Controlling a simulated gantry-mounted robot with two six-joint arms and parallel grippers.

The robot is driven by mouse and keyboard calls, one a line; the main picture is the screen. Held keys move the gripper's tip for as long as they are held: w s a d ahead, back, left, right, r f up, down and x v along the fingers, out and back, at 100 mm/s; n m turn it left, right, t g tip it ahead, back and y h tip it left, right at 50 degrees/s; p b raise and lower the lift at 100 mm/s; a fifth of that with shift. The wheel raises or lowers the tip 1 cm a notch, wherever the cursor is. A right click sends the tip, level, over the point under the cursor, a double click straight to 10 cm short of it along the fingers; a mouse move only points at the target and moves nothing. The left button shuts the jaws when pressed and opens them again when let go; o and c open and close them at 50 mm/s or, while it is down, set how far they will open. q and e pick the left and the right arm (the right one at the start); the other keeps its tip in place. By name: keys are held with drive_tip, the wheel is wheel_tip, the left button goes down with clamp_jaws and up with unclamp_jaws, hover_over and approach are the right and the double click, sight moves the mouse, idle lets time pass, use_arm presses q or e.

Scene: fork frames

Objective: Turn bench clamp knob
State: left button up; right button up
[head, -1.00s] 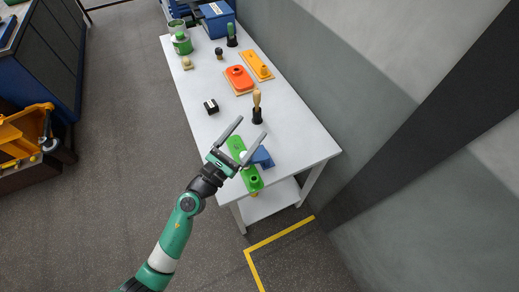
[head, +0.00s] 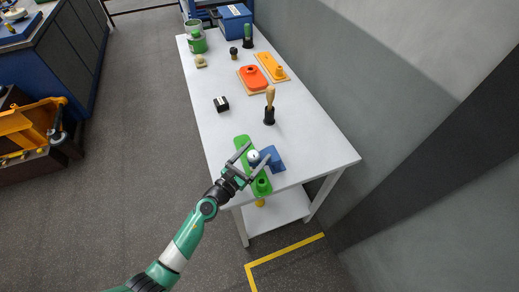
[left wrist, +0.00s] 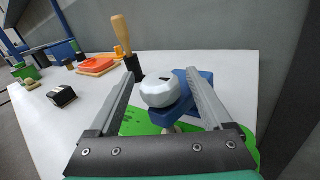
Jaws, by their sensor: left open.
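The bench clamp has a blue body (head: 277,163) and stands by a green plate (head: 262,187) at the near end of the white table. Its white faceted knob (head: 253,156) faces my left gripper; the knob (left wrist: 159,93) and blue body (left wrist: 194,92) also show in the left wrist view. My left gripper (head: 254,154) is open, with one finger on each side of the knob. In the left wrist view my left gripper (left wrist: 165,84) shows a gap between each finger and the knob, so it looks untouched. My right gripper is not seen.
A wooden-handled tool in a black holder (head: 269,108) stands just behind the clamp. A small black-and-white block (head: 221,104), an orange piece (head: 251,76) and a yellow piece (head: 271,67) lie farther back. The white table (head: 240,121) is bare around its middle.

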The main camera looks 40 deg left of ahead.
use_arm(q)
drive_tip(key=shift+w+a, duration=0.15)
drive_tip(key=shift+w, duration=1.15)
drive_tip(key=c, duration=1.3)
drive_tip(key=shift+f+m+h+b, duration=0.2)
drive_tip(key=shift+m+h+b, duration=0.1)
drive_tip(key=shift+h+b, duration=0.45)
clamp_jaws()
drive_tip(key=shift+d+r+m+h, duration=0.1)
drive_tip(key=shift+d+m+h, duration=0.1)
drive_tip(key=shift+m+h, duration=0.3)
drive_tip(key=o, duration=1.3)
unclamp_jaws()
drive_tip(key=shift+s, duration=0.15)
